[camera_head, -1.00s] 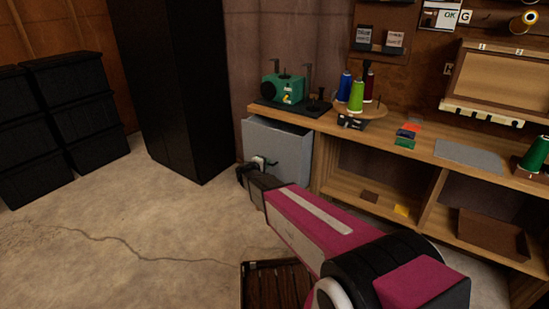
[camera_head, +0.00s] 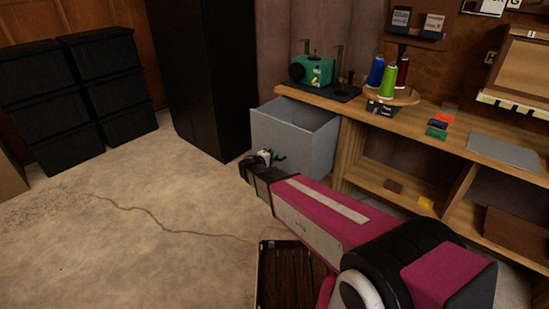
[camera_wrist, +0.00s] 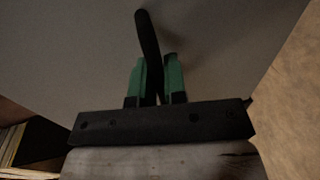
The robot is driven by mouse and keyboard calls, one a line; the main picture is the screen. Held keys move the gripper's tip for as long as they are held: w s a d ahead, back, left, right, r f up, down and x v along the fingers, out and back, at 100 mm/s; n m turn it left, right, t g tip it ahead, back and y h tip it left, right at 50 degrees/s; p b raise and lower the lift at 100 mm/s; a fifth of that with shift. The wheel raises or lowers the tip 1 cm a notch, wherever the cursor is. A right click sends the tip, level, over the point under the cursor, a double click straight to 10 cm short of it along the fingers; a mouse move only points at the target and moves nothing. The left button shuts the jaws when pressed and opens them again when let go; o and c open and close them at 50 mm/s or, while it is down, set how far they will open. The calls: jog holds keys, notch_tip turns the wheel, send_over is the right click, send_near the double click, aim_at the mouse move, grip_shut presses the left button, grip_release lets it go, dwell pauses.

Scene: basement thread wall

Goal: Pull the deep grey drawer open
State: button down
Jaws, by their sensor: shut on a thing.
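The deep grey drawer (camera_head: 293,140) sticks out from under the left end of the wooden bench, and its open top shows in the head view. Its grey front (camera_wrist: 225,50) fills much of the wrist view. My gripper (camera_head: 270,158) is at the drawer front. In the wrist view, the green fingers of my gripper (camera_wrist: 158,80) are shut on the dark bar handle (camera_wrist: 148,42). The lower part of the handle is hidden between the fingers.
The wooden bench (camera_head: 420,130) holds a green machine (camera_head: 312,71) and several thread spools. A tall black cabinet (camera_head: 205,80) and stacked black bins (camera_head: 45,105) stand left. A dark slatted crate (camera_head: 288,275) lies on the floor below my arm. Floor left of my arm is clear.

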jog(key=c, duration=1.2)
grip_release()
jog(key=v, duration=1)
jog(key=shift+s+a, duration=0.2)
jog(key=shift+s, duration=0.1)
jog(key=shift+d, duration=0.1)
jog(key=s+d+m+g+y, duration=0.3)
jog(key=s+d+g, duration=0.1)
jog(key=d, duration=0.4)
jog(key=s+d+f+m+g+y, duration=0.1)
jog(key=s+d+m+g+y, duration=0.2)
jog(key=d, duration=0.6)
jog(key=s+d+m+g+y, duration=0.4)
jog(key=s+d, duration=0.3)
jog(key=d, duration=0.2)
jog(key=shift+f+g, duration=0.2)
jog(key=shift+g, duration=0.3)
